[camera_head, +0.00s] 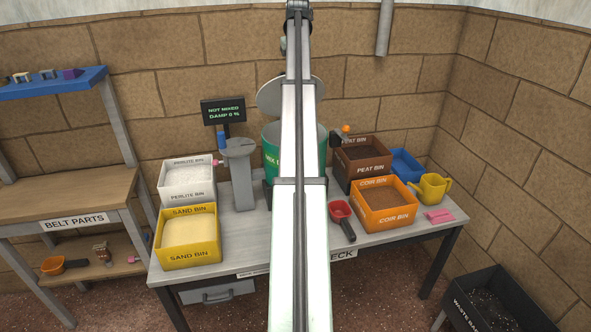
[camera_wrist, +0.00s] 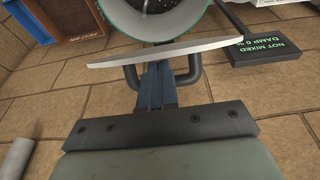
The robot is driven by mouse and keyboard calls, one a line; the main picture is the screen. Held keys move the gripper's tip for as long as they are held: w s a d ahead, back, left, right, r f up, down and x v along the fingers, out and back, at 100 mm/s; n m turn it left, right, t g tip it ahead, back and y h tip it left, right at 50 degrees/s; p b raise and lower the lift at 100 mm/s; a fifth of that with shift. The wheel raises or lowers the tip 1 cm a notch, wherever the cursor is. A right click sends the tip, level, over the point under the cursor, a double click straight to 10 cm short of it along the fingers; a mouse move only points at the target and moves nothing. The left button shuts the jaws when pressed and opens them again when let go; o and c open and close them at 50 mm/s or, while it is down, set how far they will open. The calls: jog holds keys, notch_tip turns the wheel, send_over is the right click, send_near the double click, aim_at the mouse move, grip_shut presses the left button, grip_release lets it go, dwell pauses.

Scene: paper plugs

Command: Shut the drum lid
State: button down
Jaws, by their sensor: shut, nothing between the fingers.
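The green mixing drum (camera_head: 271,142) stands on the deck behind my arm, which hides its middle. Its round grey lid (camera_head: 268,97) is raised and tilted back above the drum, partly hidden by my arm. In the wrist view the lid (camera_wrist: 190,47) shows nearly edge-on, with the drum's open rim (camera_wrist: 122,27) and dark speckled contents beyond it. My gripper (camera_wrist: 157,72) is shut and empty at the lid's outer side. A dark curved handle (camera_wrist: 190,68) shows on both sides of the fingers; I cannot tell whether they touch it. The head view hides my fingertips.
A grey post (camera_head: 240,175) and a display (camera_head: 223,111) reading "NOT MIXED, DAMP 0 %" stand left of the drum. Perlite (camera_head: 187,183) and sand bins (camera_head: 187,240) are at left, peat (camera_head: 366,161) and coir bins (camera_head: 384,205) at right. A red scoop (camera_head: 341,216) lies in front. The wall is behind.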

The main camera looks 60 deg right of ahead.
jog(key=shift+s+a+f, duration=0.55)
jog(key=shift+s+a, duration=0.15)
jog(key=shift+s, duration=0.1)
jog(key=s+a+f, duration=0.2)
jog(key=f, duration=0.1)
jog(key=shift+s+a+f, duration=0.15)
jog(key=shift+s+a, duration=0.1)
jog(key=shift+a, duration=0.1)
dwell(0.5)
jog(key=f, duration=0.1)
jog(key=s+a+f, duration=0.2)
jog(key=shift+s+a+f, duration=0.1)
jog(key=shift+f, duration=0.4)
dwell(0.3)
